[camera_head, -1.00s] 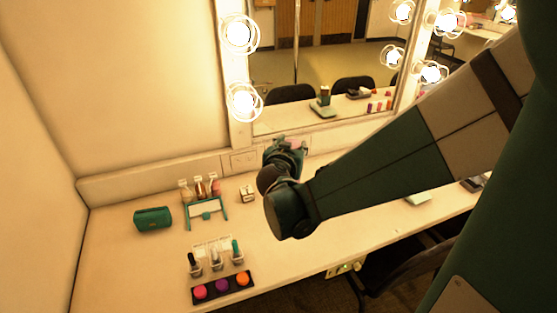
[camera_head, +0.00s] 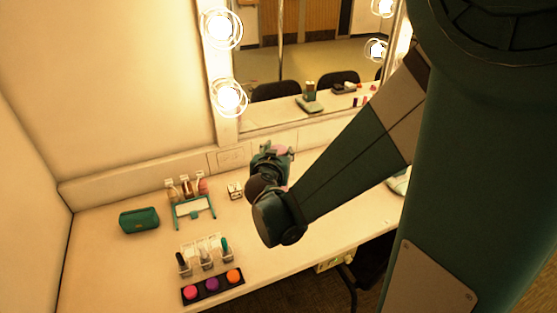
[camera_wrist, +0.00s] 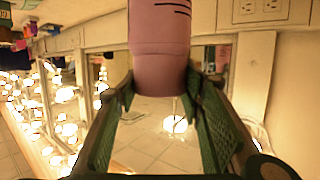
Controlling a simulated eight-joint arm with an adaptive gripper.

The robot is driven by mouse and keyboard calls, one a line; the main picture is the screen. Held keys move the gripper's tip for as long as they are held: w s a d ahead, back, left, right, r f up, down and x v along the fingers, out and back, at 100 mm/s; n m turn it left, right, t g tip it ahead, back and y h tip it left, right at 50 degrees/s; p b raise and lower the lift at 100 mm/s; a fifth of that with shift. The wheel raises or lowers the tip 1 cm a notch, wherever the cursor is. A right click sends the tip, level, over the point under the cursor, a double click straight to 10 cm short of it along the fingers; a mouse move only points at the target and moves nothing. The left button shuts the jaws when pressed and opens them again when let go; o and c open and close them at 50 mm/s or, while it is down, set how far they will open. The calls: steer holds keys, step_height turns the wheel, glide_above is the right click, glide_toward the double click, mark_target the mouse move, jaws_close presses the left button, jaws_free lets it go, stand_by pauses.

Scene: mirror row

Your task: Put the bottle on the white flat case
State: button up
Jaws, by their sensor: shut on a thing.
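A pink-mauve bottle (camera_wrist: 160,40) with dark line markings is held between the two pads of my gripper (camera_wrist: 160,85) in the wrist view. In the head view my gripper (camera_head: 272,152) is over the back of the counter near the mirror, and only a bit of pink shows at its tip. The bottle's top end is out of the wrist frame. A white flat case (camera_head: 398,185) with a greenish edge lies on the counter to the right of my gripper. My arm and column hide much of it.
A teal pouch (camera_head: 139,220), small bottles (camera_head: 186,188), a white-and-teal stand (camera_head: 193,208), a small white box (camera_head: 235,190), a clear holder (camera_head: 205,252) and a dark palette (camera_head: 212,287) stand at left. The mirror (camera_head: 320,75) rises behind the counter. Bare counter (camera_head: 330,215) shows below my arm.

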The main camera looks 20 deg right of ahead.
steer(key=shift+f+b, duration=0.5)
steer(key=shift+f, duration=1.25)
steer(key=o, duration=1.6)
steer(key=p+v, duration=0.2)
steer(key=v, duration=1)
steer(key=shift+s+d, duration=0.1)
steer(key=shift+d, duration=0.05)
